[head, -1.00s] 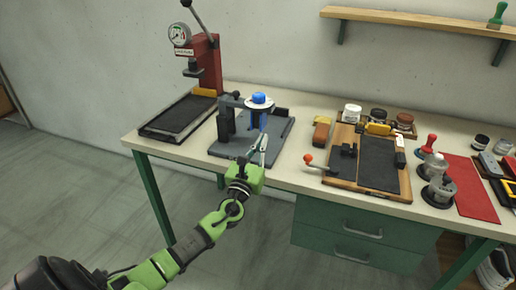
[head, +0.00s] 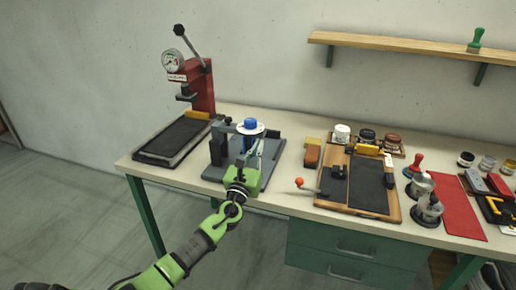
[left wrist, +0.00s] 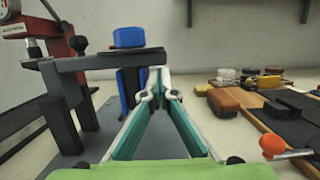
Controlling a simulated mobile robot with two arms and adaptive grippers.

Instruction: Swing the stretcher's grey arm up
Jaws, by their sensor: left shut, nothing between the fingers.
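The stretcher stands on a grey base plate (head: 272,150) on the bench. Its grey arm (left wrist: 95,62) lies level, running right from dark upright posts (left wrist: 62,112). A blue block (left wrist: 129,37) sits on top of the arm, and a dark blue part stands below it. In the head view the blue top (head: 250,122) shows above a white disc. My left gripper (left wrist: 158,84) is shut and empty. My right gripper is in neither current view.
A red press (head: 202,88) with a gauge stands left of the stretcher. To the right are a wooden board (head: 340,200) with an orange-knobbed crank (head: 299,182), several jars, and a red mat (head: 457,207). A shelf (head: 400,47) hangs on the wall.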

